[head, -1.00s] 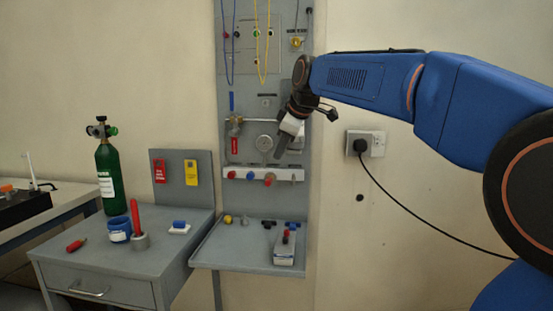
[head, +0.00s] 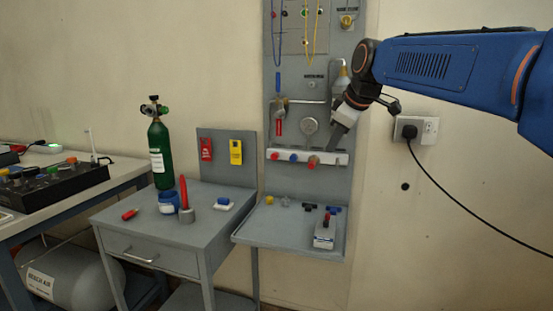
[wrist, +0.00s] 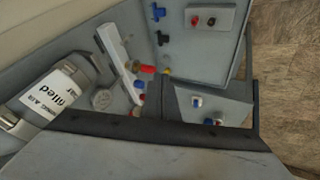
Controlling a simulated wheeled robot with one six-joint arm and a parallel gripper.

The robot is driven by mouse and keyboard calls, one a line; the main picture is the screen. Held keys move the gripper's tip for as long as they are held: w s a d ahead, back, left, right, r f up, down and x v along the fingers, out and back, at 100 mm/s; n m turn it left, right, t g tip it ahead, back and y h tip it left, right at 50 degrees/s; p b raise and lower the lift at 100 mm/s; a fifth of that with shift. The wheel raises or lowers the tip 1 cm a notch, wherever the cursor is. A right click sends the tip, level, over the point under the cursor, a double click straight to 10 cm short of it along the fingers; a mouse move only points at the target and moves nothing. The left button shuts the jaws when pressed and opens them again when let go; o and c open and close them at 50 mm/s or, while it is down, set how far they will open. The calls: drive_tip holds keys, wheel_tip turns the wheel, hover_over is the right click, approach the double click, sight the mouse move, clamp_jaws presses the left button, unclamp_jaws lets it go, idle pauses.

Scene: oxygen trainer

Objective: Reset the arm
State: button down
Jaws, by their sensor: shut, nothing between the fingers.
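My arm reaches in from the right in the head view. My gripper (head: 337,139) is shut and empty. A grey cylinder with a label reading "filled" (wrist: 62,92) lies at the left in the wrist view.
A shelf (head: 255,236) below the panel holds small fittings and a box with a red knob (head: 324,232). A grey side table (head: 130,222) carries a green cylinder (head: 160,150). A socket with a black plug (head: 409,131) is on the wall at right.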

drive_tip(key=s+d+f+m, duration=0.2)
drive_tip(key=s+f+m, duration=0.1)
drive_tip(key=s+f, duration=0.6)
drive_tip(key=s+d+f+m+g+h, duration=0.1)
drive_tip(key=s+f+m, duration=0.3)
drive_tip(key=s+f, duration=0.6)
drive_tip(key=s+d+f+m+g, duration=0.1)
drive_tip(key=s+d+f+m, duration=0.2)
drive_tip(key=s+f, duration=0.7)
drive_tip(key=s, duration=0.5)
drive_tip(key=shift+f+m+h, duration=0.25)
drive_tip(key=shift+m+h, duration=0.15)
